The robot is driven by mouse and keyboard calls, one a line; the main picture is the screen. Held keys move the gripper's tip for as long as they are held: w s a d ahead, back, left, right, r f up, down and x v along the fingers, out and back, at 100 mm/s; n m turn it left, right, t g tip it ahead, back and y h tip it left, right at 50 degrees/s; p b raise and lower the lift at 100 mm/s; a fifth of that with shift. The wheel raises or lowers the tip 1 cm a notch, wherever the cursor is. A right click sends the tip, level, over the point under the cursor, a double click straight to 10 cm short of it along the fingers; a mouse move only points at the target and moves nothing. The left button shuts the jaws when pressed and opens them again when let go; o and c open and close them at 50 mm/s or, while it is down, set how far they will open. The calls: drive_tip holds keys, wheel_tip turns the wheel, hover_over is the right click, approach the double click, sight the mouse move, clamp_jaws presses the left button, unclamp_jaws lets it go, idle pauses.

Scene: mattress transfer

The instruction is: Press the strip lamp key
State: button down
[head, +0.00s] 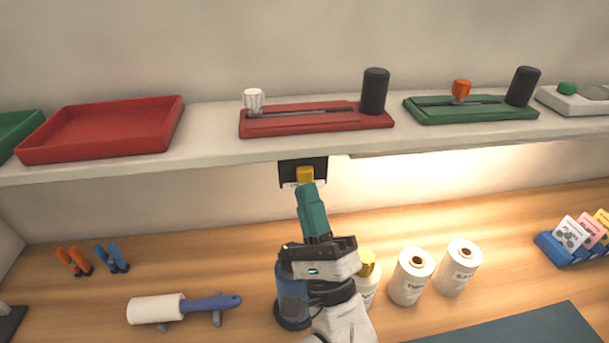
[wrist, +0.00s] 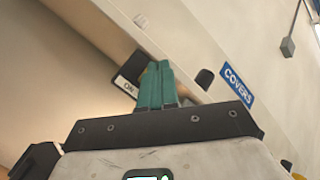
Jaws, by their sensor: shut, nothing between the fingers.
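The strip lamp key is a yellow block (head: 305,174) on a dark plate (head: 288,170) under the shelf's front edge. My gripper (head: 307,186) is shut and empty, its teal fingers pointing up just below the key. In the head view the fingertips overlap the plate's lower part; I cannot tell whether they touch the key. In the wrist view the fingertips (wrist: 154,64) lie over the dark plate (wrist: 131,70), which bears an "ON" label, and they hide most of the key. Bright warm light shows under the shelf right of the plate.
The shelf (head: 210,135) above carries a red tray (head: 105,130), a red slider fixture (head: 315,119) and a green one (head: 470,109). White spools (head: 411,276) stand on the bench right of my wrist. A lint roller (head: 155,309) lies left. A COVERS sign (wrist: 237,86) shows in the wrist view.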

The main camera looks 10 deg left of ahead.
drive_tip(key=shift+s+d+p, duration=0.2)
drive_tip(key=shift+s+d, duration=0.05)
drive_tip(key=shift+s, duration=0.55)
drive_tip(key=shift+s+d+p, duration=0.15)
drive_tip(key=shift+s+d, duration=0.1)
drive_tip(key=shift+s, duration=0.6)
drive_tip(key=shift+s+d+p, duration=0.2)
drive_tip(key=shift+s+d, duration=0.05)
drive_tip(key=shift+s, duration=0.55)
